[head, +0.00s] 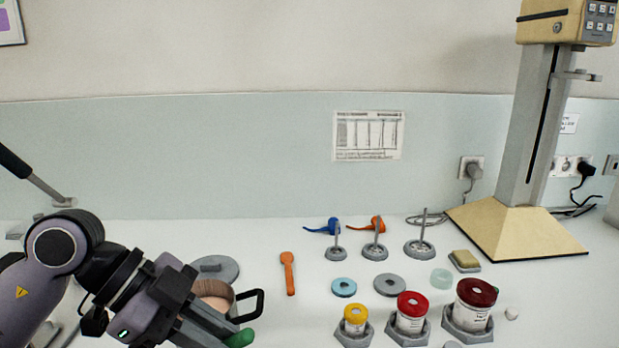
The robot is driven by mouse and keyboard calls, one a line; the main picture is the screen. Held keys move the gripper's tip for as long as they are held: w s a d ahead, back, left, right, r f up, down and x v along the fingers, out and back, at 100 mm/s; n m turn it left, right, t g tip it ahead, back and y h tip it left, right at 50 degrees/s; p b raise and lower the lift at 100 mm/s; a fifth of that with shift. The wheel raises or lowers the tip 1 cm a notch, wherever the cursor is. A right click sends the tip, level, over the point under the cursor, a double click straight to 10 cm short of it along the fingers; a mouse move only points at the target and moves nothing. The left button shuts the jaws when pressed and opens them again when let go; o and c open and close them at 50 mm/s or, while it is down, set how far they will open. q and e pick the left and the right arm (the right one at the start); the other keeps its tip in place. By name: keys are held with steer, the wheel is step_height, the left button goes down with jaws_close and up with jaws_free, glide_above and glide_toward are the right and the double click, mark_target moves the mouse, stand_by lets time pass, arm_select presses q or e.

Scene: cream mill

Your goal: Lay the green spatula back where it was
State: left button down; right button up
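A green piece (239,339), which looks like one end of the green spatula, shows at the bottom edge of the head view. The rest of it is hidden behind my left gripper or cut off by the frame. My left gripper (236,318) is low over the left part of the bench, right beside the green piece. I cannot tell whether its fingers are closed on it. An orange spatula (288,274) lies on the bench to the right of my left gripper. My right gripper is not in view.
A pinkish bowl (213,290) and a grey disc (216,268) stand close behind my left gripper. Yellow (355,317), red (411,309) and dark red (475,302) lidded jars stand at front right. Small stands with rods and a tall beige-based machine (517,228) are behind.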

arm_select(q)
steer(key=w+a+f+n+t+y, duration=0.1)
steer(key=a+f+n+t, duration=0.4)
steer(key=a+f, duration=0.4)
steer(key=shift+w+a+n+y, duration=0.15)
steer(key=shift+a+n+y, duration=0.3)
steer(key=shift+n, duration=0.25)
